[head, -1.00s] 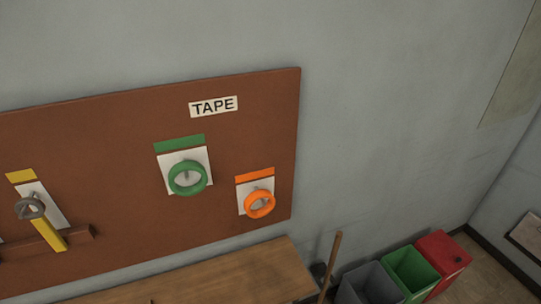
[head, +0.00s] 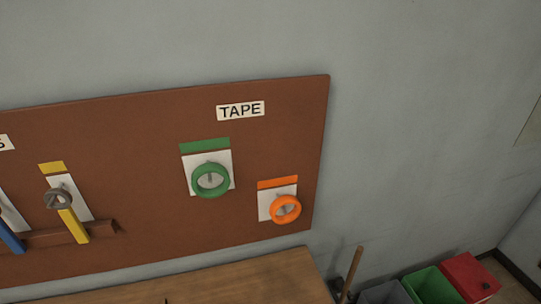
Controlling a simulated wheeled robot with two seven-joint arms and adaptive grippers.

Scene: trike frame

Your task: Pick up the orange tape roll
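The orange tape roll (head: 275,214) hangs on a peg at the lower right of the brown wall board (head: 140,135). A white card with an orange strip (head: 277,183) is behind it. Neither of my grippers shows in the head view.
A larger green tape roll (head: 197,184) hangs to the left under the TAPE sign (head: 240,110). Tools with yellow and blue handles are further left. A wooden bench top (head: 240,279) lies below the board. A wooden stick (head: 352,270) and grey, green (head: 432,287) and red (head: 470,277) bins stand at the lower right.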

